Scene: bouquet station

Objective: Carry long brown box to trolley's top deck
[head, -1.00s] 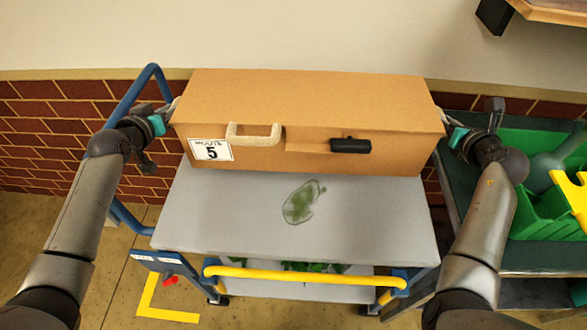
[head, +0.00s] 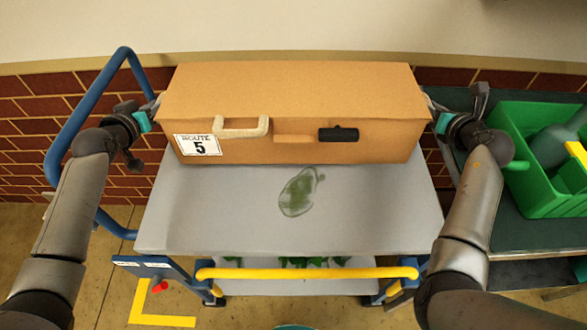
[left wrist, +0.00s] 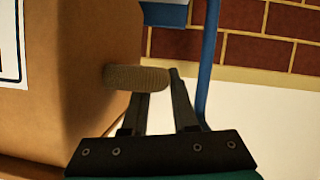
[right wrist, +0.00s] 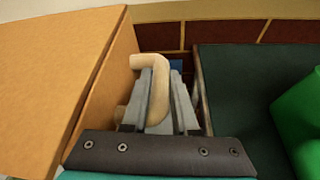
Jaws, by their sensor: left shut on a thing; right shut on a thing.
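The long brown box (head: 290,90) has a "Route 5" label (head: 197,145), a pale handle (head: 241,127) and a black handle (head: 338,134) on its near face. It is level, over the back part of the trolley's grey top deck (head: 230,220); I cannot tell whether it touches the deck. My left gripper (head: 150,110) is shut on a handle at the box's left end, and this handle shows in the left wrist view (left wrist: 135,77). My right gripper (head: 434,110) is shut on the right end handle, which is pale in the right wrist view (right wrist: 151,72).
The deck's front part is bare except for a green leaf-like mark (head: 298,192). A blue push frame (head: 62,140) rises at the trolley's left, and a yellow bar (head: 305,273) crosses its front. A dark green bench (head: 505,240) with a green crate (head: 540,195) stands at the right.

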